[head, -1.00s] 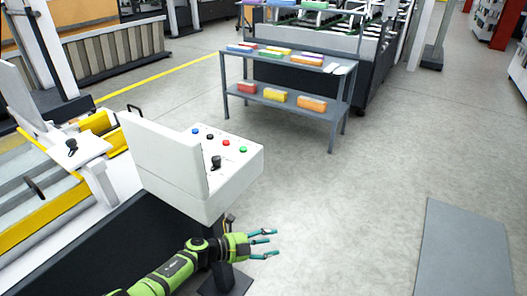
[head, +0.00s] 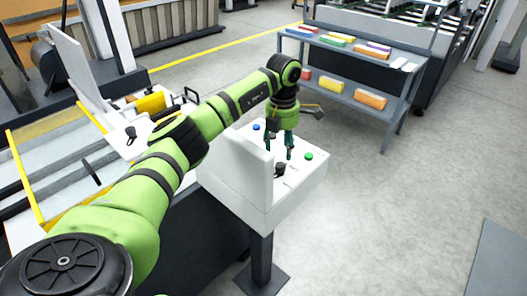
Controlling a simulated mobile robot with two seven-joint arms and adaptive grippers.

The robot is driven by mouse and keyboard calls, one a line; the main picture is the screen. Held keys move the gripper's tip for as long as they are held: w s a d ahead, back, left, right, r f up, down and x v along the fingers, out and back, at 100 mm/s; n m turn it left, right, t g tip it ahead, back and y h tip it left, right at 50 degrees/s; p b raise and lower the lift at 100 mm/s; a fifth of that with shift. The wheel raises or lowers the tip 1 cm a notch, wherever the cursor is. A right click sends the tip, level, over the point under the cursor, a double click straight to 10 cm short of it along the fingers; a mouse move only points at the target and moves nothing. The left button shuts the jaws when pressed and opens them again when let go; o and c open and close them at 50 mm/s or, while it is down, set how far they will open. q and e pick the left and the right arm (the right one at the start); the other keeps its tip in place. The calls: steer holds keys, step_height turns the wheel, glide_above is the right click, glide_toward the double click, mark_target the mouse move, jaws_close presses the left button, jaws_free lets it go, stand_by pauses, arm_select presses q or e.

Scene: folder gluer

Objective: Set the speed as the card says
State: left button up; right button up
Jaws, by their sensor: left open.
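The white control console (head: 240,180) stands on a dark post at the middle of the head view. Its sloped top carries a blue button (head: 256,127), a green button (head: 309,156) and a black knob (head: 280,170). My left gripper (head: 280,149) points down over the console top, behind the knob and between the blue and green buttons. Its fingers are apart and I see nothing between them. The gripper hides the other buttons; I cannot tell whether it touches the panel. No readable card shows. My right gripper is out of view.
A grey shelf rack (head: 350,85) with coloured cartons stands behind the console. A machine with yellow rails (head: 25,180) lies to the left. An upright white plate rises from the console's left side, close to my arm.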

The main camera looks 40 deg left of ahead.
mark_target(281, 165)
arm_select(q)
steer(key=shift+a+r, duration=0.1)
steer(key=shift+a, duration=0.3)
steer(key=shift+d+f+p, duration=0.1)
steer(key=shift+f+p, duration=0.15)
steer(key=shift+p, duration=0.05)
steer(key=f, duration=0.1)
steer(key=d+f+p, duration=0.1)
steer(key=f, duration=0.1)
steer(key=shift+s+d+f+p, duration=0.15)
steer(key=shift+d+p, duration=0.1)
steer(key=shift+p, duration=0.15)
steer(key=shift+a+f+p, duration=0.25)
steer(key=shift+f+p, duration=0.05)
steer(key=shift+f, duration=0.75)
steer(key=shift+a+f, duration=0.1)
steer(key=shift+f, duration=0.25)
jaws_close()
jaws_free()
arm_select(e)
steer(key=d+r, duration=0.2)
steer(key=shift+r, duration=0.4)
